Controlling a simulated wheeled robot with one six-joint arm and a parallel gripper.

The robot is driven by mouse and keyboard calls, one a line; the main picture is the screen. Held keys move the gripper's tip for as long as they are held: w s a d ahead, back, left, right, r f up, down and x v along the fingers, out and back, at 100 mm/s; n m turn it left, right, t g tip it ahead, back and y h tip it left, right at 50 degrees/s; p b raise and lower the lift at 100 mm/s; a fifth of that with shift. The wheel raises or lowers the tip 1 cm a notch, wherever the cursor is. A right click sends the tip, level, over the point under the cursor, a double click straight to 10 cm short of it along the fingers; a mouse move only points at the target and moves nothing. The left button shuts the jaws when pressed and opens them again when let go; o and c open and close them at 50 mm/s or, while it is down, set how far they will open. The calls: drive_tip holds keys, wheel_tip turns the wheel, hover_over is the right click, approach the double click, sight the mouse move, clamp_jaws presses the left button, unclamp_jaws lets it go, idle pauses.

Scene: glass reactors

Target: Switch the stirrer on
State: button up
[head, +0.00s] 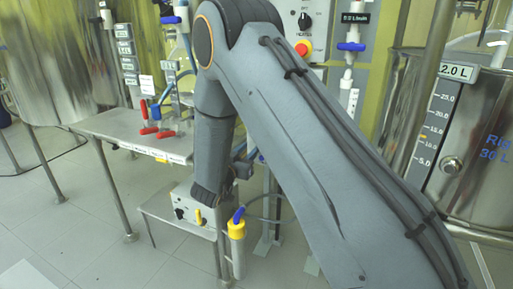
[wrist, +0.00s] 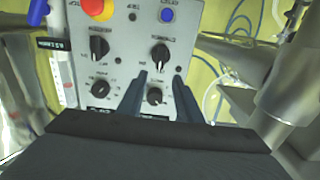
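A grey control panel (wrist: 122,60) fills the upper middle of the wrist view, its lettering upside down and too small to read surely. It bears two black rotary switches, a left one (wrist: 99,47) and a right one (wrist: 160,55), and two round dials, a left one (wrist: 100,88) and a right one (wrist: 154,96). I cannot tell which one is the stirrer's. My gripper (wrist: 160,77) is open, its two dark fingers on either side of the right dial; contact cannot be told. In the head view the panel (head: 318,18) is partly hidden behind my arm, and the gripper is hidden.
A red emergency button (wrist: 97,8) and a blue button (wrist: 167,15) sit on the panel. Steel pipes (wrist: 285,85) stand close on the right. In the head view, a steel bench (head: 110,125) is at left and a reactor vessel (head: 480,150) at right.

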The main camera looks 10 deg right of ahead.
drive_tip(key=x, duration=0.7)
drive_tip(key=shift+w+d, duration=0.2)
drive_tip(key=shift+c, duration=0.4)
clamp_jaws()
